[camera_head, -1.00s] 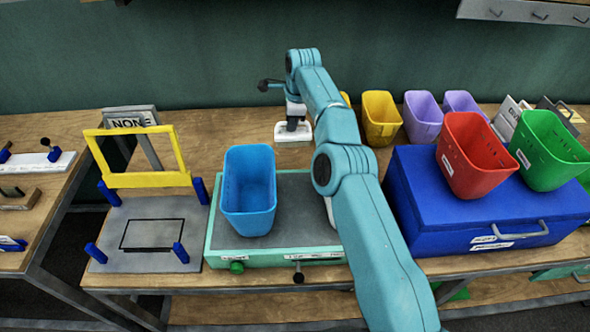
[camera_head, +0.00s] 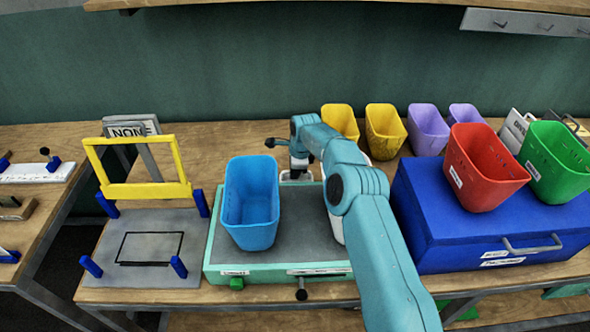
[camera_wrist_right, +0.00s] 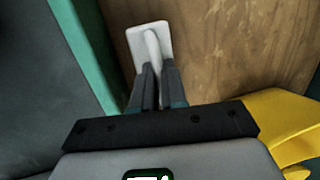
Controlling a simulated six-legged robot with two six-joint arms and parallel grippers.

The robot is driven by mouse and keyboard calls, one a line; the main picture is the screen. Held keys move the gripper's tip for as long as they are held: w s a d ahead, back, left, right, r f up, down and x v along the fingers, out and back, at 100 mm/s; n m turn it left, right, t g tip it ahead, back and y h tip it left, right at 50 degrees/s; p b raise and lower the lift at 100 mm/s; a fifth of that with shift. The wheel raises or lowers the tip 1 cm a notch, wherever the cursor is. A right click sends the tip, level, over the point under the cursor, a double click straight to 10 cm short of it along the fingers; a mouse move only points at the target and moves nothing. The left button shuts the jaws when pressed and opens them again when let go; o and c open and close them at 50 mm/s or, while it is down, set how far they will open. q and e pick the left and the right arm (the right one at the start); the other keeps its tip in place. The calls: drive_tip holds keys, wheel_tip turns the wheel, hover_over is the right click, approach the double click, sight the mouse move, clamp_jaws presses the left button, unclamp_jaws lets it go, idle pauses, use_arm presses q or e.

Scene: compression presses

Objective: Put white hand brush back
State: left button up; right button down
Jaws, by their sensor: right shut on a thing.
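The white hand brush (camera_wrist_right: 137,42) shows in the right wrist view, with a flat white plate and a raised handle. My right gripper (camera_wrist_right: 158,75) is shut on its handle. My left gripper is not in view.
A blue bin (camera_head: 251,205) stands on the teal-framed base (camera_head: 225,272). To the right, red (camera_head: 480,170) and green (camera_head: 556,165) bins stand on a blue case (camera_head: 440,225). Yellow (camera_head: 385,135) and purple (camera_head: 428,130) bins line the back. A yellow frame (camera_head: 140,190) stands left.

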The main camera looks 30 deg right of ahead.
drive_tip(key=shift+d+f, duration=0.1)
drive_tip(key=shift+f, duration=0.1)
drive_tip(key=c, duration=1.2)
unclamp_jaws()
drive_tip(key=shift+r, duration=0.1)
drive_tip(key=shift+r, duration=0.1)
drive_tip(key=b+v, duration=0.2)
drive_tip(key=v, duration=1)
drive_tip(key=shift+s, duration=0.1)
